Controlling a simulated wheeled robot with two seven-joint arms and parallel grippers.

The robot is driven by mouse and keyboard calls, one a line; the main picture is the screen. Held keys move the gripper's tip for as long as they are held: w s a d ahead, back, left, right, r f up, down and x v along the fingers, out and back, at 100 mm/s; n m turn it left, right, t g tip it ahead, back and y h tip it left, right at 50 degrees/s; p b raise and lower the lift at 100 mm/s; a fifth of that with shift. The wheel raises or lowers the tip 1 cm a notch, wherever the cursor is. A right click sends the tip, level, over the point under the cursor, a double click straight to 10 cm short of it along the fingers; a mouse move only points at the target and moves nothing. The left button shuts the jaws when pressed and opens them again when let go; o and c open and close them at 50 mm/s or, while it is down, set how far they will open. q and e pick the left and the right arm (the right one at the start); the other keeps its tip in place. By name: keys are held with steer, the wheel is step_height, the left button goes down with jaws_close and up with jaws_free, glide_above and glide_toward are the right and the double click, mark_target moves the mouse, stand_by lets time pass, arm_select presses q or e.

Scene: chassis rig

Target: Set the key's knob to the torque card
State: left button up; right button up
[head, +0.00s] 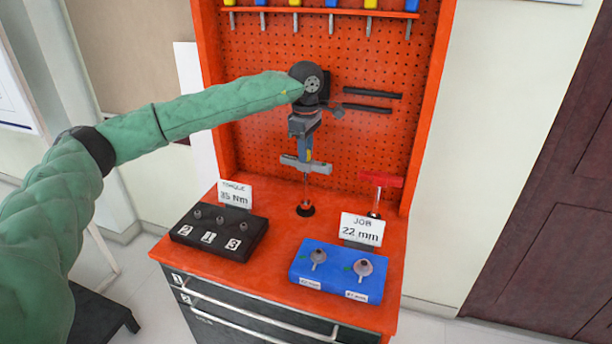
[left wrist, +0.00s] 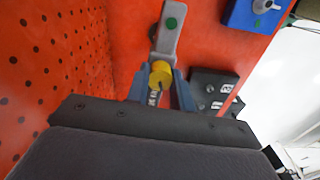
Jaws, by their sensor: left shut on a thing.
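The key (head: 308,165) stands upright at the pegboard, with a grey crosspiece and a thin shaft reaching down to a dark round holder (head: 306,209) on the red bench top. My left gripper (head: 304,143) comes down from above and is shut on the key. In the left wrist view, the two blue-grey fingers (left wrist: 160,90) flank a yellow knob (left wrist: 160,73) below a grey bar with a green dot (left wrist: 169,24). Small markings beneath the knob are unreadable. The torque card (head: 235,195) reads 35 Nm. My right gripper is not in view.
A black block (head: 218,252) with several numbered posts stands at left. A blue block (head: 322,284) with two sockets stands at front right, beside the 22 mm job card (head: 362,230). A red T-handle (head: 381,180) stands behind. Bare bench lies between the blocks.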

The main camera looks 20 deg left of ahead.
arm_select(q)
steer(key=shift+m+b, duration=0.35)
steer(key=shift+m, duration=0.45)
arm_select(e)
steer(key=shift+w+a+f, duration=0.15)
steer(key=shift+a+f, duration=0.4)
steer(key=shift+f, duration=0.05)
arm_select(q)
steer(key=shift+m+b, duration=0.6)
steer(key=shift+m, duration=0.6)
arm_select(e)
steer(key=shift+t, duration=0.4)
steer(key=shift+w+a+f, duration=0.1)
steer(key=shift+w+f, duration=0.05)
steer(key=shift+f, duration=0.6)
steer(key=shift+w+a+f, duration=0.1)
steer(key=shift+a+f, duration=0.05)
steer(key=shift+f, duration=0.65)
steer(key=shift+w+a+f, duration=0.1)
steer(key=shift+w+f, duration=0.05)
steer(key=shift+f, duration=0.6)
arm_select(q)
steer(key=o, duration=0.6)
steer(key=shift+o, duration=0.2)
